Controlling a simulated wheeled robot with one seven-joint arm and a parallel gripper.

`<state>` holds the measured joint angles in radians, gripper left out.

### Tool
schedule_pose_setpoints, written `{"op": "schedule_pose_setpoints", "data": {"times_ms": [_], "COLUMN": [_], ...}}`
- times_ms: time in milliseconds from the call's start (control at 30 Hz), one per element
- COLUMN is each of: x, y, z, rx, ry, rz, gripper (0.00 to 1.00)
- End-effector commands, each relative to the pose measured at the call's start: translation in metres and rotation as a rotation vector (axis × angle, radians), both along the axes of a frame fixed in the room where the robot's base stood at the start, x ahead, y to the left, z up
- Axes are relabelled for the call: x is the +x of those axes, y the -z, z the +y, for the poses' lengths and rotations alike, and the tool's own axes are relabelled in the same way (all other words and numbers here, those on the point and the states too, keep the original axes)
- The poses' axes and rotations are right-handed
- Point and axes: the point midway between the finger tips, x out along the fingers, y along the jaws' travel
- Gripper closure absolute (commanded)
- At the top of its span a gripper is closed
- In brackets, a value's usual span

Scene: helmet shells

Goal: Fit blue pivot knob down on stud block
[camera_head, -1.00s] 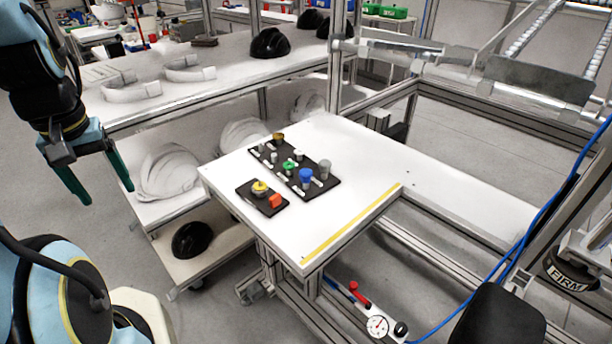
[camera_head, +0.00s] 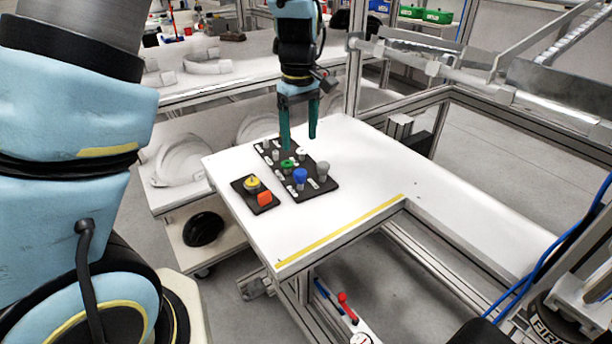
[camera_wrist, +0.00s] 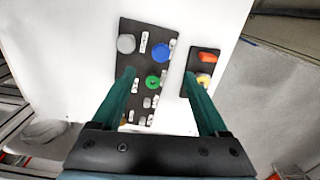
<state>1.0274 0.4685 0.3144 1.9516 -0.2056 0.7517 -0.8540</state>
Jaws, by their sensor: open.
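The blue pivot knob (camera_head: 300,175) stands on a long black board (camera_head: 322,188) on the white table. In the wrist view the blue knob (camera_wrist: 161,52) lies beyond and between my fingertips. My gripper (camera_head: 298,141) is open and empty, pointing down above the far part of the board; it also shows in the wrist view (camera_wrist: 160,74). A smaller black plate (camera_head: 266,208) beside the board carries a round yellow piece (camera_head: 252,183) and an orange block (camera_head: 264,198). I cannot tell for sure which part is the stud block.
The board also holds a green knob (camera_head: 287,165), a grey knob (camera_head: 322,168) and several small pieces with white labels. A yellow strip (camera_head: 340,232) marks the table's front edge. The table's right side is clear. A shelf with helmet shells (camera_head: 182,160) stands behind on the left.

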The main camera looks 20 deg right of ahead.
Motion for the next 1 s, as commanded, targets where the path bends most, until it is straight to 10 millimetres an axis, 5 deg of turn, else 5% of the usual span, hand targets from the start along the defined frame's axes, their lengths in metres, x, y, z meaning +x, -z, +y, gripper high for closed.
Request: {"op": "schedule_pose_setpoints", "data": {"times_ms": [700, 1000], "x": [-0.004, -0.003], "y": [0.085, 0.095], "z": [0.002, 0.001], "rx": [0.004, 0.000], "ry": [0.000, 0.001], "rz": [0.002, -0.001], "gripper": [0.23, 0.23]}}
